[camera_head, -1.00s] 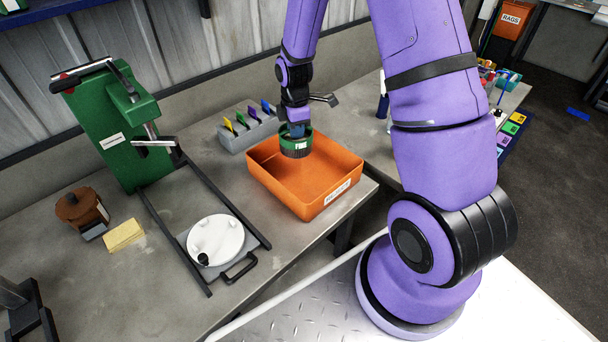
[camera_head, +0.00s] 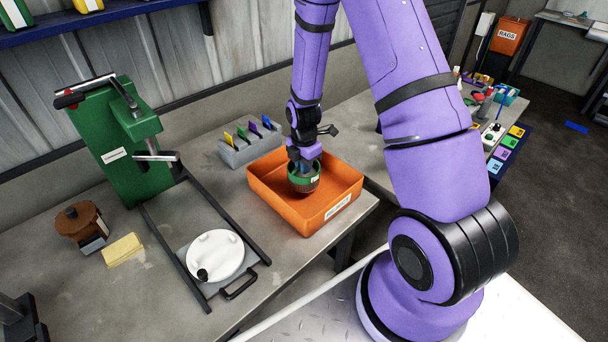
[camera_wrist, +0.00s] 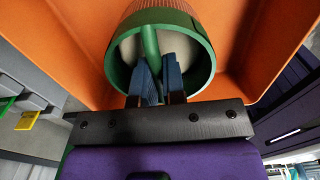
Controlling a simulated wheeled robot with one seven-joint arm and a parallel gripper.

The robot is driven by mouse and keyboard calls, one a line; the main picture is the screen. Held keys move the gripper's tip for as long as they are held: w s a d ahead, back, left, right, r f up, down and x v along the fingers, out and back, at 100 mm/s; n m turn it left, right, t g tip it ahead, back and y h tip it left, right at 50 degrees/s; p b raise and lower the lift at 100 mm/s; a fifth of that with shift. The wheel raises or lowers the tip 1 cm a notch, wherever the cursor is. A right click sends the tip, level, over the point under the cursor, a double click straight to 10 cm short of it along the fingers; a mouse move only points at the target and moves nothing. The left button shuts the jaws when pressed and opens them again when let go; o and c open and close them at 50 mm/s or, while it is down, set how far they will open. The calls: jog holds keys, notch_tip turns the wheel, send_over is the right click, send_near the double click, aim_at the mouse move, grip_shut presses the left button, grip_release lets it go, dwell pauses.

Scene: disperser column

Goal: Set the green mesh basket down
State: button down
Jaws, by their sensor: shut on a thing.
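The green mesh basket (camera_head: 304,180) is a short round cup with a green rim and a darker mesh body. My gripper (camera_head: 303,167) comes down from above and is shut on the basket's green crossbar. In the wrist view the blue fingers of my gripper (camera_wrist: 160,80) pinch the bar, and the basket (camera_wrist: 205,30) shows its green rim and pale inside. I cannot tell whether its base touches the tray floor.
A grey holder with coloured tags (camera_head: 250,146) stands behind the tray. A green press (camera_head: 125,150) and a black rail frame with a white round plate (camera_head: 216,255) stand left. The tray floor right of the basket is clear.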

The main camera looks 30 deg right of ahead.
jog(key=shift+f, duration=1.8)
jog(key=shift+f, duration=0.15)
jog(key=c, duration=1.2)
grip_release()
